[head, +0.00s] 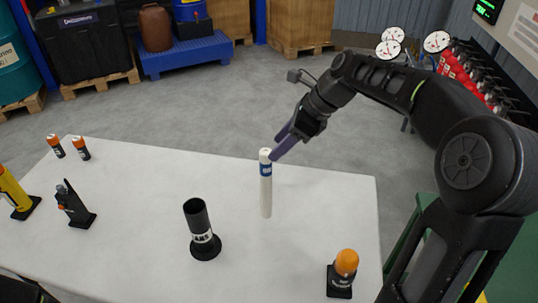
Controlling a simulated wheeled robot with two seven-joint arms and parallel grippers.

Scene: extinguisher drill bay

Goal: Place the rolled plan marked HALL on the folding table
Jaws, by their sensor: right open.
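A white rolled plan (265,195) with a blue band near its top is upright at the middle of the white-topped table (130,190). Its lower end appears to meet the tabletop. Lettering on the band is too small to read surely. My right gripper (277,148) is open at the roll's upper end, with its purple-grey fingers at the right of the top. I cannot tell whether a finger touches the roll. My left gripper is not in view.
A black tube holder (199,229) stands left of the roll, and an orange-topped beacon (346,265) stands front right. A black device (73,205), a yellow torch (14,193) and two small orange-capped items (81,149) are at left. The tabletop around the roll is clear.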

